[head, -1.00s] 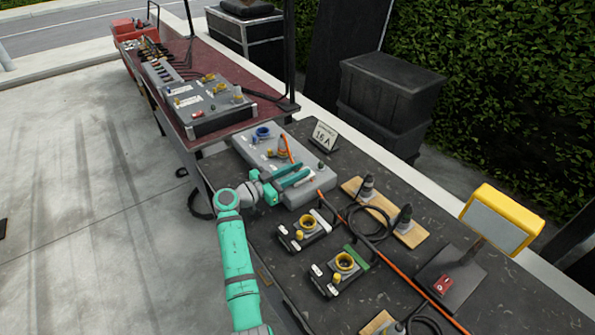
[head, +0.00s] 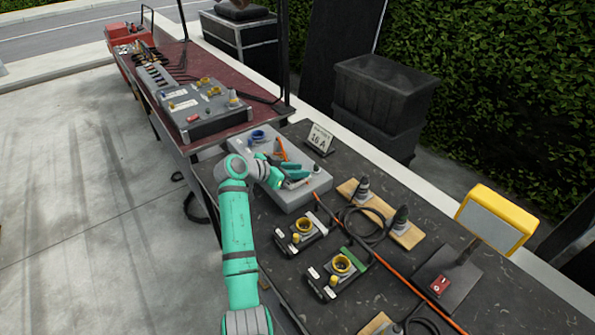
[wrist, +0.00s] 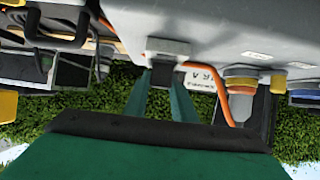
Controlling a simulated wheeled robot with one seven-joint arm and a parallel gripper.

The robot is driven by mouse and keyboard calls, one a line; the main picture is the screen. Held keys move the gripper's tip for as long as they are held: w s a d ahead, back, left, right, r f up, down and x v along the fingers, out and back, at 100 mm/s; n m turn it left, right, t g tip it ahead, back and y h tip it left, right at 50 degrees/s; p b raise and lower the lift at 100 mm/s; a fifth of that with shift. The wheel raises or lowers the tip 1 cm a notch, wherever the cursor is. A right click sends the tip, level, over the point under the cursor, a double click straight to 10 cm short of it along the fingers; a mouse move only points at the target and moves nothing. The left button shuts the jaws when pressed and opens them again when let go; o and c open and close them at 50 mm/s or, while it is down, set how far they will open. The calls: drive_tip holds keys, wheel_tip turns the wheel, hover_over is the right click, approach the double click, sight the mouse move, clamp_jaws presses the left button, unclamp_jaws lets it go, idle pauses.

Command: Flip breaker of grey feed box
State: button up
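The grey feed box (head: 320,183) lies on the dark table below my gripper, with a blue socket (head: 257,136) and an orange cable on it. In the wrist view its grey face (wrist: 225,30) fills the upper right. A small grey housing with a dark block (wrist: 168,72), perhaps the breaker, shows at my fingertips. My gripper (head: 295,172) is over the box's near right part. In the wrist view its two green fingers (wrist: 167,98) are apart, with the dark block at the gap between their tips. Whether they touch it I cannot tell.
A 16 A sign (head: 319,139) stands behind the box. Two small socket units (head: 322,275) and a wooden board (head: 406,236) with plugs lie to the right. An orange cable (head: 395,275) runs along the table. Another grey box (head: 213,124) stands on the red table.

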drive_tip(key=o, duration=0.4)
drive_tip(key=shift+d, duration=0.1)
drive_tip(key=shift+c, duration=0.2)
drive_tip(key=v, duration=1.1)
drive_tip(key=shift+w+d, duration=0.1)
